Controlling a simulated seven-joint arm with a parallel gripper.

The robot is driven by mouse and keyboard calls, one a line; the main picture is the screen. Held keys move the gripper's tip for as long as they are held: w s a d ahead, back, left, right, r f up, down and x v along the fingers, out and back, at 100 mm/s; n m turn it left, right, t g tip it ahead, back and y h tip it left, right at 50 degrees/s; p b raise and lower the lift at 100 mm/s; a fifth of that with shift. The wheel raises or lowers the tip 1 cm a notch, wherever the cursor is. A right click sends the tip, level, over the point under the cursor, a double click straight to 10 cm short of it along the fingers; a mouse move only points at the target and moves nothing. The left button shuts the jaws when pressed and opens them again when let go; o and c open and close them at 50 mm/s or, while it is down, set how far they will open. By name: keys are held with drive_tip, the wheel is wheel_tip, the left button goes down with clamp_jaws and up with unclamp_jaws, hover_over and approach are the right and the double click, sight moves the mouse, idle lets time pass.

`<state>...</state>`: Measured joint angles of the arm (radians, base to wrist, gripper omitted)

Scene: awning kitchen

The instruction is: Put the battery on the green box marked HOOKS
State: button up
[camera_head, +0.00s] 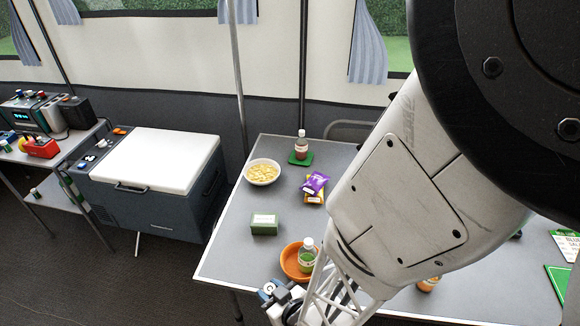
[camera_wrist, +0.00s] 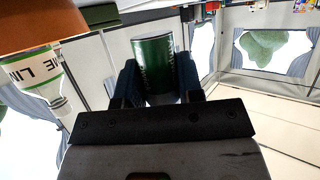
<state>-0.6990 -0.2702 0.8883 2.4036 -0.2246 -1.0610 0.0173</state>
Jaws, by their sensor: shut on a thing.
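My gripper (camera_wrist: 158,66) is shut on a dark green cylinder, the battery (camera_wrist: 153,58), with its two dark fingers on either side of it in the wrist view. In the head view the battery cannot be made out, and my arm hides much of the right side. The green box (camera_head: 264,223) with a white label stands on the grey table, left of centre and behind the orange bowl; its lettering is too small to read. A dark green shape at the top left of the wrist view may be this box (camera_wrist: 101,14).
An orange bowl (camera_head: 290,263) holds a bottle (camera_head: 307,252) close to my arm; the bottle shows tilted in the wrist view (camera_wrist: 45,78). A bowl of yellow food (camera_head: 262,172), purple packet (camera_head: 315,182) and bottle on a green mat (camera_head: 301,146) stand farther back on the table (camera_head: 232,239).

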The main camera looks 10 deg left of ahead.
drive_tip(key=w+a+r+m+t+h, duration=0.1)
drive_tip(key=w+a+r, duration=0.1)
drive_tip(key=w, duration=0.4)
drive_tip(key=w+a+r+m+t+h, duration=0.1)
drive_tip(key=w+a+r, duration=0.15)
drive_tip(key=w, duration=0.35)
wheel_tip(320, 180, up, 5)
drive_tip(key=m+t+h, duration=0.1)
drive_tip(key=m+h, duration=0.1)
hover_over(264, 219)
drive_tip(key=shift+r, duration=0.1)
drive_tip(key=shift+f, duration=3.1)
drive_tip(key=shift+f, duration=1.9)
drive_tip(key=shift+f, duration=0.15)
drive_tip(key=o, duration=1)
drive_tip(key=shift+c, duration=0.2)
